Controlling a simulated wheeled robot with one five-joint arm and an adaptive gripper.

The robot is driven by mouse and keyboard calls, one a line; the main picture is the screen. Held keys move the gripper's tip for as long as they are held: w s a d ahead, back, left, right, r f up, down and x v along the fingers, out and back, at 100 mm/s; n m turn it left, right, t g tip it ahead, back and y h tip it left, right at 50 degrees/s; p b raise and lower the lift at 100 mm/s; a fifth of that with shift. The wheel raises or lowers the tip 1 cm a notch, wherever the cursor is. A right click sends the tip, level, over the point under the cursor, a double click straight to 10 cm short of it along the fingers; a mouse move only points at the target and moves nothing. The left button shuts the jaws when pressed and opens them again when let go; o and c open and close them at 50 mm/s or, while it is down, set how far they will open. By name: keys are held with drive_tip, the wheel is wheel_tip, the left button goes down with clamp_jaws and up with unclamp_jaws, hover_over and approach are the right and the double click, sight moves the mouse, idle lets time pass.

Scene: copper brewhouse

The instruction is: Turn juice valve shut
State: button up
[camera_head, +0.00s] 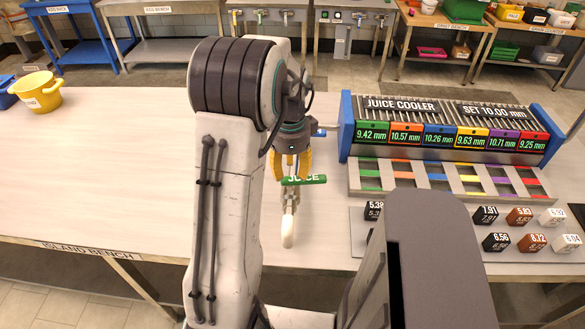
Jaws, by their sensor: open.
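The juice valve shows in the head view as a green handle bar (310,180) marked JUICE, lying crosswise on a metal tap body (291,198). A pale rounded end (288,231) of the tap points toward me over the front edge of the bench. My gripper (291,174) points down with its yellow fingers open, just over the left part of the handle. The left finger hangs by the handle's left end, and the right finger overlaps the bar. I cannot tell whether they touch it. My arm link covers the area left of the valve.
The juice cooler (445,122), with several coloured number displays, stands to the right on the island bench (110,160). Small numbered cubes (520,215) sit at the front right. A yellow pot (40,92) stands far left. The bench's left side is mostly clear.

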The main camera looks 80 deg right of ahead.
drive_tip(key=shift+f+b, duration=0.85)
drive_tip(key=shift+f, duration=0.25)
drive_tip(key=shift+o, duration=0.4)
drive_tip(key=shift+a, duration=0.15)
drive_tip(key=c, duration=0.6)
clamp_jaws()
drive_tip(key=shift+c, duration=1.1)
unclamp_jaws()
drive_tip(key=shift+m, duration=0.4)
drive_tip(key=o, duration=0.8)
drive_tip(key=shift+c, duration=0.2)
